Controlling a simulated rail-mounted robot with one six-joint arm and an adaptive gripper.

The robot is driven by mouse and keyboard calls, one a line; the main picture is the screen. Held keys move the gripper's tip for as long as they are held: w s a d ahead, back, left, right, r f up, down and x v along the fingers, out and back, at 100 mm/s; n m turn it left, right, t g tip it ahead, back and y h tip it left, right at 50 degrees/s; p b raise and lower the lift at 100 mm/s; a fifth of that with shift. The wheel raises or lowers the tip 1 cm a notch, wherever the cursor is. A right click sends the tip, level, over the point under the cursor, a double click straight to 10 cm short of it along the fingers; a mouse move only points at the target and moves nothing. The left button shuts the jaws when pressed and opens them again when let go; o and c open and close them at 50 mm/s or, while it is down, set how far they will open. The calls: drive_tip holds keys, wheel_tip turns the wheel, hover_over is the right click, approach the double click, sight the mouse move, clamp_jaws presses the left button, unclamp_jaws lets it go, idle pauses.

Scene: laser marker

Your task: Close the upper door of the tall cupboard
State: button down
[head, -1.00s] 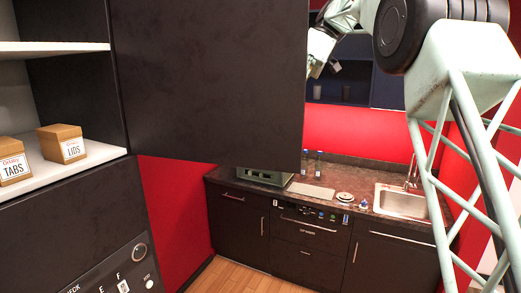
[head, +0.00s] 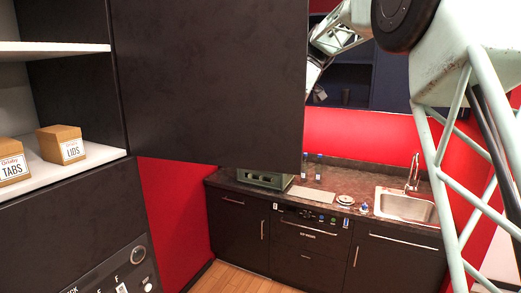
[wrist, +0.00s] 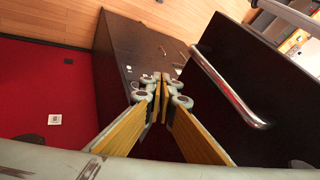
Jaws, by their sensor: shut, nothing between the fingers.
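The upper door (head: 210,80) of the tall cupboard stands open in the head view, a large dark panel hinged beside the shelves. The open compartment shows white shelves (head: 90,155) at the left. In the wrist view a dark panel with a long chrome handle (wrist: 230,88) lies right of my gripper (wrist: 160,80); it appears to be the door's outer face. My gripper is shut and empty, its yellow fingers together, apart from the handle. In the head view my gripper is hidden behind the door's right edge; I cannot tell whether it touches the door.
Wooden boxes marked TABS (head: 12,162) and LIDS (head: 62,144) sit on the shelf. Behind the door are a dark counter (head: 330,177) with a sink (head: 405,205), a green appliance (head: 265,180) and small items. The floor (head: 235,280) is clear where visible.

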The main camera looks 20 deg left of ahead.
sight(261, 150)
drive_tip(key=shift+s+d, duration=0.1)
drive_tip(key=shift+s, duration=1.9)
drive_tip(key=shift+f, duration=0.1)
drive_tip(key=shift+s, duration=0.15)
